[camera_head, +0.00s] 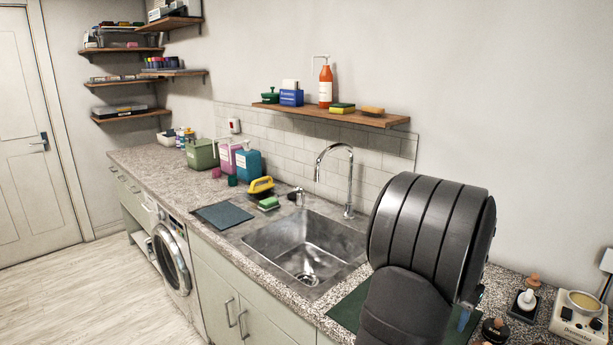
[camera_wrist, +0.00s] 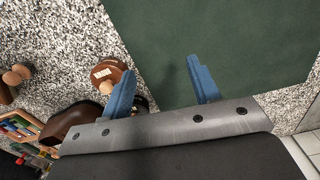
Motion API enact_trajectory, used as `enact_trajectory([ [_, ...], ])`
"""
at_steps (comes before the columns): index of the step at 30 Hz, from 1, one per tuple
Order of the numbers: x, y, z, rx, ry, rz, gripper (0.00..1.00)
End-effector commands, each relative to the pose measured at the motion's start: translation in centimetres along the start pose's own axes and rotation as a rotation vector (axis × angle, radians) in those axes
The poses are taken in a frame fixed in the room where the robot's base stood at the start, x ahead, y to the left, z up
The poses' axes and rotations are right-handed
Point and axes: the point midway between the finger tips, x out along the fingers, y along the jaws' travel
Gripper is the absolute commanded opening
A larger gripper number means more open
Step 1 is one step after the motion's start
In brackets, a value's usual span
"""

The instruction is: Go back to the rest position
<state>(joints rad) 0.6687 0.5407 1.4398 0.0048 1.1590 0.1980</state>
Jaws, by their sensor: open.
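My gripper shows in the wrist view (camera_wrist: 160,80), with its two blue fingers apart and nothing between them. It hangs above the edge of a dark green mat (camera_wrist: 220,40) on the speckled counter. In the head view my dark arm covers much of the right side, and the gripper is mostly hidden behind it; only a bit of blue shows. The green mat also shows in the head view (camera_head: 347,310), partly behind my arm.
A round wooden-topped object with a label (camera_wrist: 112,72) lies close by the left finger. A stamp-like object (camera_head: 526,299) and a cream device (camera_head: 582,318) stand at the right. The sink (camera_head: 305,250) and tall faucet (camera_head: 350,180) are left of my arm. A shelf (camera_head: 340,116) hangs above.

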Motion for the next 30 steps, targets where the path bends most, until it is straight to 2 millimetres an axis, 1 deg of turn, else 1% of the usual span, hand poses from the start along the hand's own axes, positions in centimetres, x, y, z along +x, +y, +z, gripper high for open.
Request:
enact_trajectory([
  [1,0.1,-1.0,0.2,-0.016,0.000,0.000,0.56],
  [3,0.2,-2.0,0.3,-0.033,0.000,0.000,0.56],
  [6,0.3,-3.2,0.6,-0.052,0.000,0.000,0.56],
  [9,0.4,-3.9,0.7,-0.063,-0.001,0.001,0.56],
  [13,0.4,-4.4,0.8,-0.070,-0.001,0.000,0.56],
  [20,0.4,-4.4,0.8,-0.070,-0.001,0.001,0.56],
  [23,0.4,-4.4,0.8,-0.070,-0.001,0.000,0.74],
  [24,0.4,-4.4,0.8,-0.069,-0.001,0.000,0.81],
  [27,0.4,-4.4,0.8,-0.069,-0.001,0.000,1.00],
  [30,0.1,-4.2,0.7,-0.068,0.005,-0.001,1.00],
])
